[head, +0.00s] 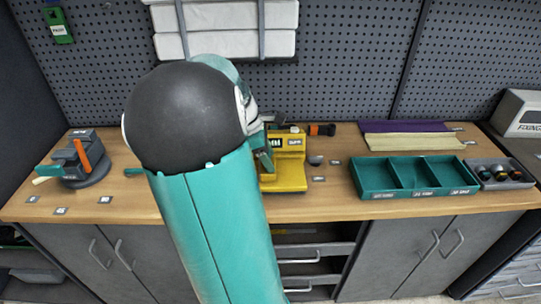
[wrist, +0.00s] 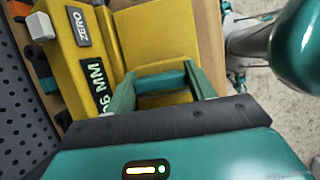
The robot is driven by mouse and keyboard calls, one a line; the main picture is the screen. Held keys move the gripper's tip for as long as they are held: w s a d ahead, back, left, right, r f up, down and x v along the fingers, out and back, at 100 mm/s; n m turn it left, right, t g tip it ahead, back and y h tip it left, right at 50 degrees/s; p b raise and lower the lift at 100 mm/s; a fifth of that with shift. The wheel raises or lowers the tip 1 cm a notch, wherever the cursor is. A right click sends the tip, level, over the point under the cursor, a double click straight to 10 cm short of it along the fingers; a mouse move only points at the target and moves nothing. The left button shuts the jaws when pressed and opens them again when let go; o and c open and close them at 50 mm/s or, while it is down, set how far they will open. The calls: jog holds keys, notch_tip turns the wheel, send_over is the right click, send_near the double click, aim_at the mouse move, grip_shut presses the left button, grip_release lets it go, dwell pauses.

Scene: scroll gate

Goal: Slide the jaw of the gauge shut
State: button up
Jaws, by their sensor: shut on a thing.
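The yellow gauge (head: 287,176) stands on the workbench, partly hidden behind my arm in the head view. In the wrist view the gauge (wrist: 150,38) fills the upper middle, with a ZERO label and a dark plate ending in "6 MM". My gripper (wrist: 162,84) has its two green fingers shut on a teal bar (wrist: 160,79) between them, in front of a yellow block. The bar appears to belong to the gauge's jaw. The far side of the jaw and its gap are hidden.
A teal divided tray (head: 415,192) and a grey holder with coloured knobs (head: 499,173) are at the right. A grey device with an orange lever (head: 87,160) is at the left. A pegboard (head: 350,70) rises behind.

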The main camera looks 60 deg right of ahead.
jog(key=w+a, duration=0.1)
jog(key=w, duration=0.2)
jog(key=w+a, duration=0.2)
jog(key=w, duration=0.1)
jog(key=w+a, duration=0.1)
jog(key=w, duration=0.1)
jog(key=shift+w+a, duration=0.25)
jog(key=shift+w, duration=0.15)
jog(key=o, duration=1.4)
jog(key=shift+w, duration=0.15)
jog(key=shift+s, duration=0.2)
jog(key=v, duration=1.3)
jog(key=shift+w+a+r, duration=0.1)
jog(key=shift+w+r, duration=0.05)
jog(key=shift+r, duration=0.25)
jog(key=a+m+t, duration=0.2)
jog(key=a+t, duration=0.4)
jog(key=a, duration=1.3)
jog(key=s+a+f+m+t, duration=0.1)
jog(key=s+a, duration=0.1)
jog(key=a, duration=0.3)
jog(key=s+a+f+m+t+y, duration=0.1)
jog(key=s+a, duration=0.1)
jog(key=a, duration=0.4)
jog(key=s+a+f+m+t+y, duration=0.1)
jog(key=s+a, duration=0.1)
jog(key=a, duration=0.3)
jog(key=shift+s+a+f+t, duration=0.2)
jog(key=shift+s+f+t, duration=0.1)
jog(key=shift+s+f, duration=0.05)
